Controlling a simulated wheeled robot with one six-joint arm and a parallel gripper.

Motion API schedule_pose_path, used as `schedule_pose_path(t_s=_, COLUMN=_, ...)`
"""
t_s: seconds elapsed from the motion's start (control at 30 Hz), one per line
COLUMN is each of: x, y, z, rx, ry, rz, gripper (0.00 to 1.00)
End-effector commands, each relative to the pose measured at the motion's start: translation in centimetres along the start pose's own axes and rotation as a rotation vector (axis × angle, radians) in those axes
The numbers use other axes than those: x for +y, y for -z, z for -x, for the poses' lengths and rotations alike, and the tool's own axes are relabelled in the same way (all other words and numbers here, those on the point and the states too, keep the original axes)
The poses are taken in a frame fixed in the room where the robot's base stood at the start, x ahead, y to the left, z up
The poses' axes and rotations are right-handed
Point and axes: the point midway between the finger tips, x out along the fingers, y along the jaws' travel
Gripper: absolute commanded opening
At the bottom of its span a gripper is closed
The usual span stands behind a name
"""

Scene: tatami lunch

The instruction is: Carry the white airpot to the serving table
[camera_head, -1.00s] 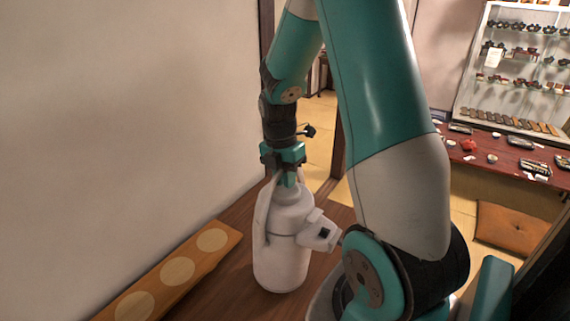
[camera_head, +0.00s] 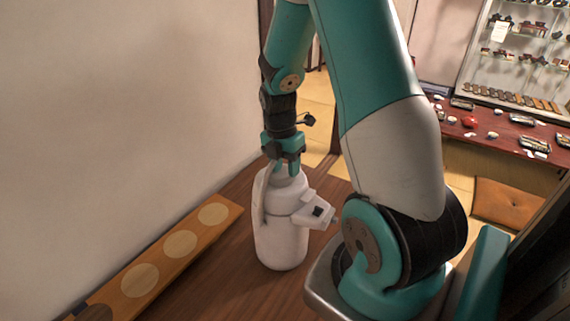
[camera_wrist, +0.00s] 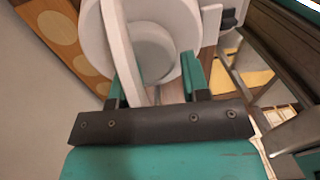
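The white airpot (camera_head: 281,235) stands upright on a dark wooden surface (camera_head: 228,284) in the head view, its spout part pointing right. My gripper (camera_head: 284,165) is above its top, pointing down. In the wrist view the airpot (camera_wrist: 182,22) fills the upper middle. Its pale handle strip (camera_wrist: 118,45) runs between the two fingers of my gripper (camera_wrist: 155,80). The fingers are apart, with a gap beside the strip, so they do not look closed on it. A red-topped table (camera_head: 480,116) with dishes stands at the right; I cannot tell whether it is the serving table.
A wooden board with pale circles (camera_head: 160,262) lies left of the airpot along the wall (camera_head: 120,110). A shelf of small dishes (camera_head: 515,60) stands behind the red-topped table. A brown cushion (camera_head: 505,201) is on the floor at right.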

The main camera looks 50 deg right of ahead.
Motion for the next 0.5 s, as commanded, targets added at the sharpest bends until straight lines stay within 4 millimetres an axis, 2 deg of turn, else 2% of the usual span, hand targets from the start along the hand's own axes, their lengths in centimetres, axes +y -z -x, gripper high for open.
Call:
schedule_pose_path(t_s=0.17, x=0.1, y=0.0, z=0.6, rx=-0.001, ry=-0.002, rz=0.001, gripper=0.41)
schedule_pose_path(t_s=0.27, x=0.1, y=0.0, z=1.9, rx=-0.003, ry=-0.006, rz=0.001, gripper=0.41)
schedule_pose_path(t_s=0.5, x=0.2, y=-0.1, z=7.1, rx=-0.006, ry=-0.010, rz=0.000, gripper=0.41)
